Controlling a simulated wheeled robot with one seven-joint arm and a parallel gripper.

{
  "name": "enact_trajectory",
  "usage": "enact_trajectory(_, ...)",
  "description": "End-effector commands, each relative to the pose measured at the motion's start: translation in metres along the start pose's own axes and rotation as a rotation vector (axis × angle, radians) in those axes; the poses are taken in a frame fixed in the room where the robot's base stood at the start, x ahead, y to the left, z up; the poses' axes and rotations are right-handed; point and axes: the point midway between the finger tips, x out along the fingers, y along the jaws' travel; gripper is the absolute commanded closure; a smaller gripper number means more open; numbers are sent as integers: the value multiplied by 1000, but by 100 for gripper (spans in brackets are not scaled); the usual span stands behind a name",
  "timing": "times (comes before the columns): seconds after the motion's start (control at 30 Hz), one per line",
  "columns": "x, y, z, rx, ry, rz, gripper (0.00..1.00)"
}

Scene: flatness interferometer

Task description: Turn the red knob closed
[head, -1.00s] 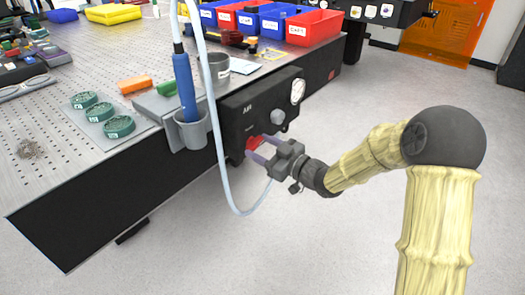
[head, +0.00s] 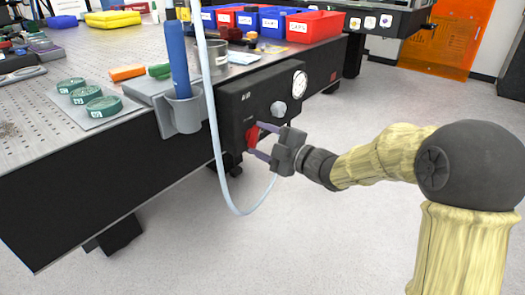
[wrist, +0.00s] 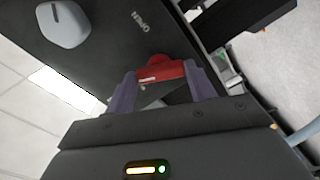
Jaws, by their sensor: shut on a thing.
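The red knob (head: 252,138) sits low on the front of a black control box at the table's side. My gripper (head: 255,139) reaches it from the right, with one finger above and one below. In the wrist view the red knob (wrist: 165,71) lies between the two purple-grey fingertips (wrist: 162,85), and the gripper is shut on it. The word OPEN shows on the box face beside the knob, tilted in this view. The fingers hide the knob's sides.
A grey knob (head: 278,108) and a round gauge (head: 299,84) are above the red knob. A pale hose (head: 215,130) hangs left of the box, near a blue tool (head: 177,62) in a grey holder (head: 182,114).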

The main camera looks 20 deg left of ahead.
Motion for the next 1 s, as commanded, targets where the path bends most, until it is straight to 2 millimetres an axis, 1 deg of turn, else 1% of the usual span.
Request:
enact_trajectory(0.03, 0, -6, 3, -45, -1, 0, 68)
enact_trajectory(0.3, 0, -5, 3, -281, -1, -1, 68)
enact_trajectory(0.5, -1, -4, 2, -403, -2, -2, 68)
enact_trajectory(0.7, -1, -3, 2, -466, -3, -3, 68)
enact_trajectory(1.0, -1, -2, 2, -485, -2, -4, 68)
